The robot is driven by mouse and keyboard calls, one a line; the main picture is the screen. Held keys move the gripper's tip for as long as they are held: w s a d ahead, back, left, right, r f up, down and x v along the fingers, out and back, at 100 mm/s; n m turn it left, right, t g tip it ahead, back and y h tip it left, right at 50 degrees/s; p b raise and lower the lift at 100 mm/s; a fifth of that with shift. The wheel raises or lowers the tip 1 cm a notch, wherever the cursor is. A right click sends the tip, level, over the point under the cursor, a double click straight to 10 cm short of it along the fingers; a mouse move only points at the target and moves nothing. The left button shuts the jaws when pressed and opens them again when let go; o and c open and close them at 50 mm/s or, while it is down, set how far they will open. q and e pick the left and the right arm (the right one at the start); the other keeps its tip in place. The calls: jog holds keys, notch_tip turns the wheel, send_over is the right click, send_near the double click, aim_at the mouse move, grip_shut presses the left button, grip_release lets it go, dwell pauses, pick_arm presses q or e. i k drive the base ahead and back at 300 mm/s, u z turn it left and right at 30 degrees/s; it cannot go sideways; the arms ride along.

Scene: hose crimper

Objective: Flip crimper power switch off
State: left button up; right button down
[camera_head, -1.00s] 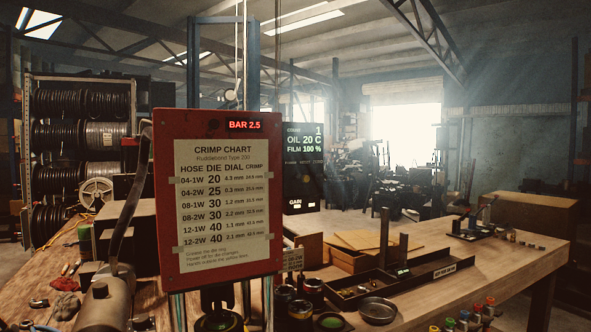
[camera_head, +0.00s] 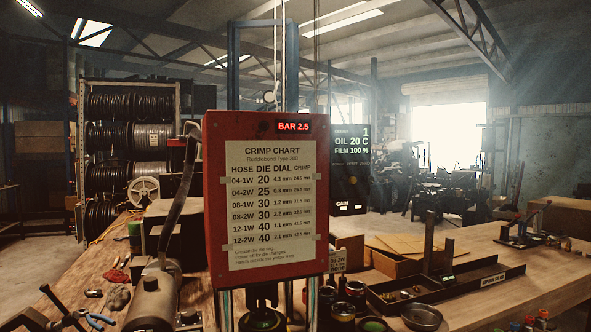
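The crimper's red panel (camera_head: 212,215) stands upright in the middle of the head view. I cannot make out a power switch on the parts that show. Neither of my grippers is in view.
The wooden bench (camera_head: 480,265) holds a dark tray (camera_head: 440,285), a round metal dish (camera_head: 421,316) and several jars (camera_head: 327,298). Blue-handled pliers (camera_head: 101,320) and a dark tool (camera_head: 62,312) lie at the bottom left. Hose reels (camera_head: 130,135) stand behind on a rack.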

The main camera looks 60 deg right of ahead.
aim_at(345, 176)
jog(key=k, duration=1.3)
jog(key=z, duration=0.75)
jog(key=i, duration=1)
